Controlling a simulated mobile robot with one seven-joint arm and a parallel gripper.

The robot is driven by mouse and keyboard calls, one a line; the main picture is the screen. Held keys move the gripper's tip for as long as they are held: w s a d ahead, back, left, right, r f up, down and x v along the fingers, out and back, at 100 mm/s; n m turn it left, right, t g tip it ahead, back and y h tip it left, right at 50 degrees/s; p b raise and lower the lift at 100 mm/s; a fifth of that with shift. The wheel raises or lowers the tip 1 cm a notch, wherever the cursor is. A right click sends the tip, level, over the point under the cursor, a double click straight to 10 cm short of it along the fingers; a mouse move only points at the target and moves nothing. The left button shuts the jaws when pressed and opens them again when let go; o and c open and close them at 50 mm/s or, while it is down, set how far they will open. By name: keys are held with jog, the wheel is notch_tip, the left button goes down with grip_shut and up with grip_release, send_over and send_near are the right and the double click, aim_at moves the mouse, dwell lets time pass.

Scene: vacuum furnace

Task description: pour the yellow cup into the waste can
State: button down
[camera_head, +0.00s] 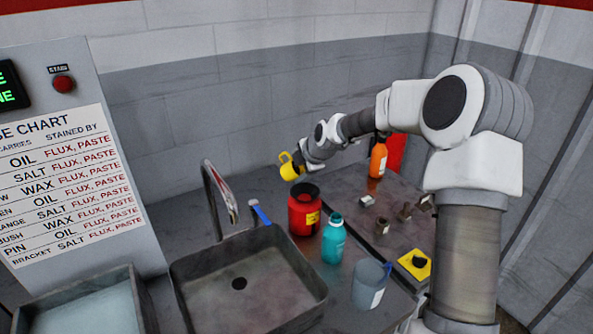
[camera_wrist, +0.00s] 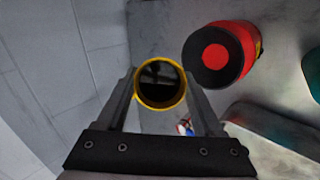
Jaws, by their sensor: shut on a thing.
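The yellow cup (camera_head: 291,167) is held in my gripper (camera_head: 304,165) above the back of the counter, behind the red can. In the wrist view the yellow cup (camera_wrist: 160,84) sits between the two fingers of my gripper (camera_wrist: 160,95), its round rim facing the camera and its inside dark. The red can with a black top and a yellow label (camera_head: 304,210), likely the waste can, stands on the counter right of the sink. It also shows in the wrist view (camera_wrist: 243,45), to the right of the cup and apart from it.
A sink (camera_head: 245,285) with a faucet (camera_head: 218,190) lies left of the red can. A teal bottle (camera_head: 334,240), a grey cup (camera_head: 369,284), an orange bottle (camera_head: 378,160) and several small metal parts stand to the right. A wall chart (camera_head: 65,185) hangs at left.

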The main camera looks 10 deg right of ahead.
jog(key=shift+s+d+r+m+t+y+b, duration=0.15)
jog(key=shift+t+y+b, duration=0.35)
jog(key=shift+b, duration=0.65)
jog(key=shift+r+m+t+y+b, duration=0.15)
jog(key=shift+t+y+b, duration=0.35)
jog(key=shift+b, duration=0.6)
jog(key=shift+s+d+r+m+t+y+b, duration=0.15)
jog(key=shift+t+y+b, duration=0.35)
jog(key=shift+b, duration=0.65)
jog(key=shift+s+d+m+t+y+b, duration=0.15)
jog(key=shift+t+y+b, duration=0.25)
jog(key=shift+b, duration=0.95)
jog(key=shift+w+d+m+t+y+b, duration=0.1)
jog(key=shift+m+t+y+b, duration=0.3)
jog(key=shift+b, duration=0.9)
jog(key=shift+s+r+b, duration=0.1)
jog(key=shift+r+b, duration=0.1)
jog(key=shift+b, duration=0.15)
dwell(0.4)
